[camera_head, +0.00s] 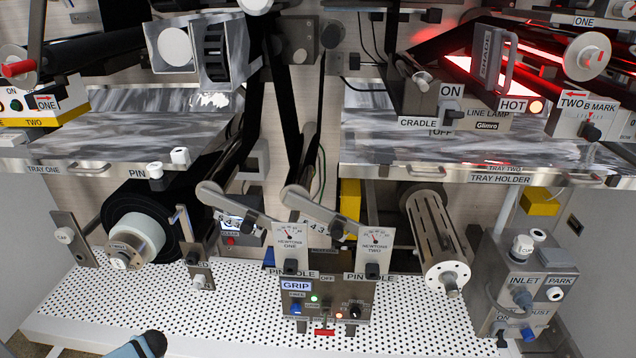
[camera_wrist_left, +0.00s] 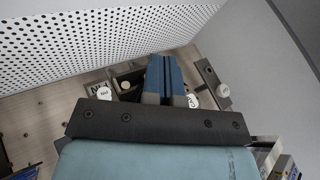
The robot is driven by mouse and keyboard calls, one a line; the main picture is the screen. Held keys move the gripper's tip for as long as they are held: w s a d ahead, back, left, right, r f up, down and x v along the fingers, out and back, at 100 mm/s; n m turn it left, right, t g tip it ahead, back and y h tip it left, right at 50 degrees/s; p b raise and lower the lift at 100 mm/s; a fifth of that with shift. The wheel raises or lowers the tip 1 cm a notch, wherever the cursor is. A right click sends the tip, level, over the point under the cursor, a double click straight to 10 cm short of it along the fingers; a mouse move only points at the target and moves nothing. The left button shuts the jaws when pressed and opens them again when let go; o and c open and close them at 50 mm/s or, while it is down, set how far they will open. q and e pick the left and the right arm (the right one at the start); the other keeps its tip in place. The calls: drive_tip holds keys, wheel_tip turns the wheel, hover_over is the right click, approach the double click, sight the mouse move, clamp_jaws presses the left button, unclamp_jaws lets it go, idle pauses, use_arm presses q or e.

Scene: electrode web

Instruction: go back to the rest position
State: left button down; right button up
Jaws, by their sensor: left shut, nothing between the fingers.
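My left gripper (camera_wrist_left: 165,80) shows in the left wrist view, its two blue fingers side by side and shut with nothing between them. Beyond the fingertips are a wooden panel and a few small round white knobs, one of them (camera_wrist_left: 192,101) just right of the fingers in the picture; I cannot tell whether the fingers touch anything. In the head view only a teal and black part of my arm shows at the bottom left edge; no gripper fingers can be made out there. My right gripper is in neither view.
A perforated white deck (camera_head: 420,325) spans the front. Tray one (camera_head: 95,168) and tray two (camera_head: 560,172) hang above.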

use_arm(q)
drive_tip(key=s+d+f+m+t+h, duration=0.2)
drive_tip(key=s+d+m+h, duration=0.25)
drive_tip(key=s+d, duration=0.8)
drive_tip(key=s+d+r+m+t+h, duration=0.2)
drive_tip(key=s+d+r+h, duration=0.1)
drive_tip(key=s+d+r, duration=0.35)
drive_tip(key=s+d+r+m+t+h, duration=0.25)
drive_tip(key=s+r, duration=0.25)
drive_tip(key=r, duration=0.3)
drive_tip(key=d+r+n, duration=0.2)
drive_tip(key=d+n, duration=0.3)
drive_tip(key=d, duration=0.9)
wheel_tip(320, 180, up, 13)
drive_tip(key=a+t+p, duration=0.1)
drive_tip(key=p, duration=1.3)
drive_tip(key=shift+a+p, duration=0.2)
drive_tip(key=shift+p, duration=0.1)
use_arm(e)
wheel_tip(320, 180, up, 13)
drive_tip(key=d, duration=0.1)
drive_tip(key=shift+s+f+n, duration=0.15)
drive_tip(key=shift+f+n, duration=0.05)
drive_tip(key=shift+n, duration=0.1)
use_arm(q)
drive_tip(key=shift+w, duration=0.1)
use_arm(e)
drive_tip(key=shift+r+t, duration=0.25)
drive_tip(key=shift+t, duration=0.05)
